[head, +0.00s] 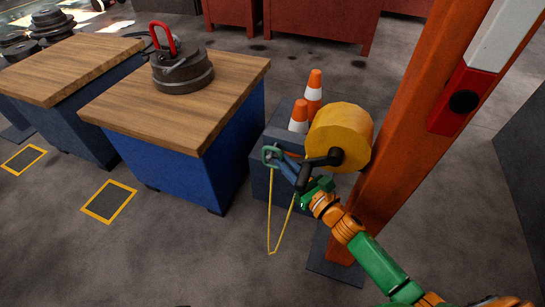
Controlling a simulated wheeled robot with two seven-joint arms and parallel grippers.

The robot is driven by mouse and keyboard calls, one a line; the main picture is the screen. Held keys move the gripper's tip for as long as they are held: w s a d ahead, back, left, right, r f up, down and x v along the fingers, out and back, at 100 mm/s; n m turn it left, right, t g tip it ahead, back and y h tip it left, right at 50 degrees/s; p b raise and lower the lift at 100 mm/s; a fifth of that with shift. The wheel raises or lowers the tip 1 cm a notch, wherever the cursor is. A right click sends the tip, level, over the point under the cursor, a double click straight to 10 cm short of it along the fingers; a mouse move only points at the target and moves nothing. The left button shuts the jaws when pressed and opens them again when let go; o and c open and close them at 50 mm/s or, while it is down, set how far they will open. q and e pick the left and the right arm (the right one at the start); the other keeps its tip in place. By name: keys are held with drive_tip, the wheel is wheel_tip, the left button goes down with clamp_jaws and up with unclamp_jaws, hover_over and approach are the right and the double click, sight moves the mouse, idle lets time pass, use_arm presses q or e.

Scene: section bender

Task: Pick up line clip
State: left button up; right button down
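The line clip (271,155) is a green ring-shaped clip, off the floor in front of a dark grey box. A yellow line (271,215) hangs from it in a slack narrow loop and rises toward the yellow drum (334,132). My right gripper (284,165) reaches in from the lower right, with its fingertips at the clip. It looks shut on the clip, though the fingers are small and partly hidden by the black crank handle (306,175). My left gripper is not in view.
The drum sits beside a leaning orange post (405,125). Two traffic cones (314,92) stand behind it on the grey box (262,185). A blue wooden-topped bench (185,150) with a round weight (182,72) stands left. The floor in front is clear.

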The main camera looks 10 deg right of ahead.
idle(0.3)
drive_tip(key=shift+s+a+r+p, duration=0.1)
drive_tip(key=shift+r+p, duration=0.5)
drive_tip(key=shift+r, duration=0.2)
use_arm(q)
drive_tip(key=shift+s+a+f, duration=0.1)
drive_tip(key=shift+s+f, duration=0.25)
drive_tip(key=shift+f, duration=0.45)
use_arm(e)
drive_tip(key=s+d+f, duration=0.1)
drive_tip(key=s, duration=0.8)
drive_tip(key=s+d+f, duration=0.1)
drive_tip(key=s+d, duration=0.1)
drive_tip(key=s, duration=0.8)
drive_tip(key=shift+f, duration=0.3)
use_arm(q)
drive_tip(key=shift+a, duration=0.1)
use_arm(e)
drive_tip(key=shift+r, duration=0.15)
